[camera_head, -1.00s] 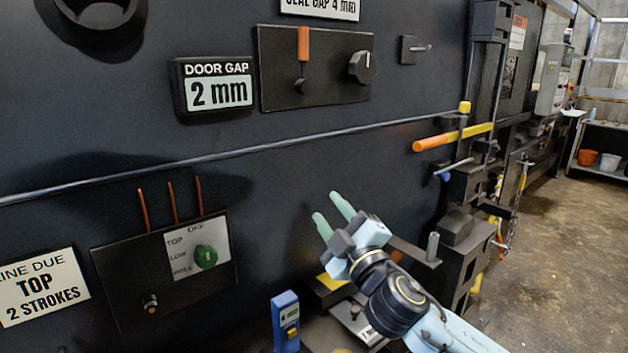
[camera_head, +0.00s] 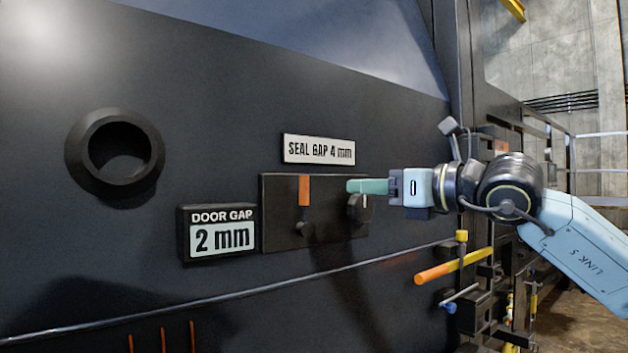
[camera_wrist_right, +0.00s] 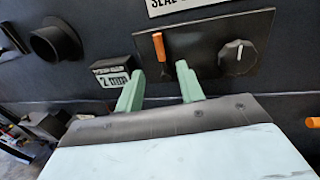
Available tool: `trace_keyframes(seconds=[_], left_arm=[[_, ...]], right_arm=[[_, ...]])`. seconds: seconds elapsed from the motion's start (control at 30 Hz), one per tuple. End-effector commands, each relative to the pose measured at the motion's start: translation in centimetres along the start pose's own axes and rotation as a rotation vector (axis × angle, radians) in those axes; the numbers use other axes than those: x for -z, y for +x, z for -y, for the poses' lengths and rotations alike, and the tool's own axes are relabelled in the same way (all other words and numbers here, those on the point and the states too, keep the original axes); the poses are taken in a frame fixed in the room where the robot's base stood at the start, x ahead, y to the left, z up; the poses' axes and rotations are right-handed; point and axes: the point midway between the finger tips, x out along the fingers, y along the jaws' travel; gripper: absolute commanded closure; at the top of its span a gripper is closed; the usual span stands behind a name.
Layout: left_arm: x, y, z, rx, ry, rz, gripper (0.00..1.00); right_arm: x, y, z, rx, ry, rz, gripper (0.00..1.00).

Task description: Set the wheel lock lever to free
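The lever with the orange handle (camera_head: 304,190) hangs on a dark panel (camera_head: 275,232), handle up, with its dark pivot below. No label naming it as the wheel lock is readable. In the right wrist view the orange handle (camera_wrist_right: 159,46) lies beyond the space between my fingers. My right gripper (camera_head: 352,186) comes in from the right, its green fingers seen side-on, partly covering the black knob (camera_head: 357,212). In the wrist view my right gripper (camera_wrist_right: 160,72) is open and empty, apart from the lever. My left gripper is not in view.
A round black port (camera_head: 115,153) stands out at left. An orange-yellow bar (camera_head: 452,266) juts out at lower right.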

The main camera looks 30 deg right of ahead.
Motion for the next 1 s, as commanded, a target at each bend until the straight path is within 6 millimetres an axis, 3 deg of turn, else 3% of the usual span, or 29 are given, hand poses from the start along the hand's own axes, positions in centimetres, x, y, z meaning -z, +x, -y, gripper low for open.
trace_keyframes(seconds=[0.03,0.3,0.6,0.8,1.0], left_arm=[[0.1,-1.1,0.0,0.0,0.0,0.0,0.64],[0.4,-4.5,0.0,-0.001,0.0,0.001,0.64],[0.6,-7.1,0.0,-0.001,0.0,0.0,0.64],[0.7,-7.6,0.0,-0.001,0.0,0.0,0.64],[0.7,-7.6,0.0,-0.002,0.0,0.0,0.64]], right_arm=[[-0.5,0.6,-0.1,-0.005,0.002,0.001,0.62],[-0.7,4.9,-0.3,-0.009,0.006,0.003,0.62],[-0.4,10.2,-0.3,-0.008,0.004,0.003,0.62],[-0.2,11.8,-0.3,-0.007,0.001,0.002,0.62],[0.0,12.1,-0.3,-0.006,0.0,0.002,0.62]])
